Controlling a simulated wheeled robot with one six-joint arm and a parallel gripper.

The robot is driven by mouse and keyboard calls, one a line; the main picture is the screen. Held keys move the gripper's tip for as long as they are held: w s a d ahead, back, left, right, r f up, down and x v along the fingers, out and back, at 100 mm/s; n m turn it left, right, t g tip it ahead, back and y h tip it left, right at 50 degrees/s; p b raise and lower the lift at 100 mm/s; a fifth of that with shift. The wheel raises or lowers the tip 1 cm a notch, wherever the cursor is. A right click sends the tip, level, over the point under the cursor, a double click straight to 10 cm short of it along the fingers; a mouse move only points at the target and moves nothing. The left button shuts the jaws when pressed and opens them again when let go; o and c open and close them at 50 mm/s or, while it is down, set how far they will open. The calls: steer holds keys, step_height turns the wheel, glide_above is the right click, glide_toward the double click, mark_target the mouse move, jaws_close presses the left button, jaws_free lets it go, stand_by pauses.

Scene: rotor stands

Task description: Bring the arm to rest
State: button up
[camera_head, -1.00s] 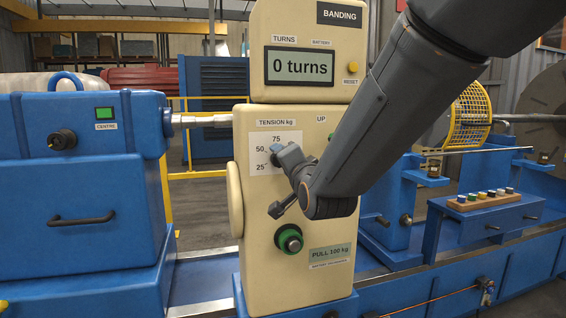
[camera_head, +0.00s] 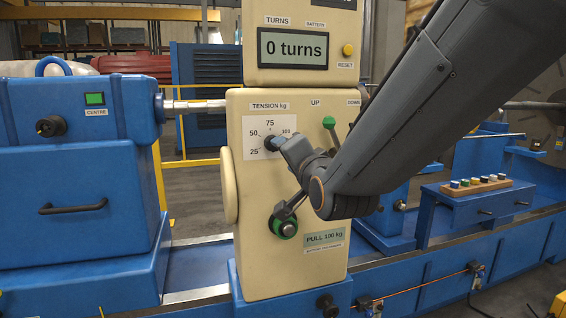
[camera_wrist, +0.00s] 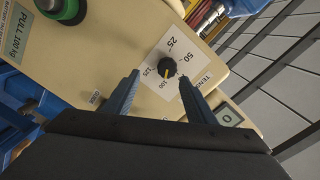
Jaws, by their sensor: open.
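My gripper (camera_head: 281,178) is in front of the lower cream panel (camera_head: 240,115) of the banding machine, by the tension dial. In the wrist view my gripper (camera_wrist: 158,77) has its two fingers spread, with nothing held. The black tension knob (camera_wrist: 168,67) shows in the gap between the fingertips, its yellow mark on the side of the higher numbers. I cannot tell whether a finger touches it. In the head view one finger partly covers the tension scale (camera_head: 256,136); the other is near the green button (camera_head: 285,227). My forearm crosses the panel's right side.
A green lever (camera_head: 329,123) stands under the UP label, close to my arm. The display (camera_head: 293,48) reads 0 turns. A blue headstock (camera_head: 75,180) stands left. A rack of small capped pots (camera_head: 482,182) sits on a blue shelf at right.

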steer(key=s+d+f+n+g+h, duration=0.1)
steer(key=s+d+f+n+g, duration=0.2)
steer(key=f, duration=0.4)
steer(key=s+d+f+g+h, duration=0.2)
steer(key=d+f+g, duration=0.15)
steer(key=f, duration=0.35)
steer(key=s+d+f+n+g+h, duration=0.1)
steer(key=s+d+f+n+g, duration=0.2)
steer(key=f, duration=0.4)
steer(key=s+d+f+n+g, duration=0.1)
steer(key=s+d+f+g, duration=0.2)
steer(key=s, duration=0.5)
steer(key=s+d+f+n+g, duration=0.1)
steer(key=s+d+f+g, duration=0.3)
steer(key=s, duration=0.4)
steer(key=shift+s+d+f+n+h+p, duration=0.25)
steer(key=shift+s+f+n+h+p, duration=0.05)
steer(key=shift+s+f+h+p, duration=0.1)
steer(key=shift+g, duration=0.25)
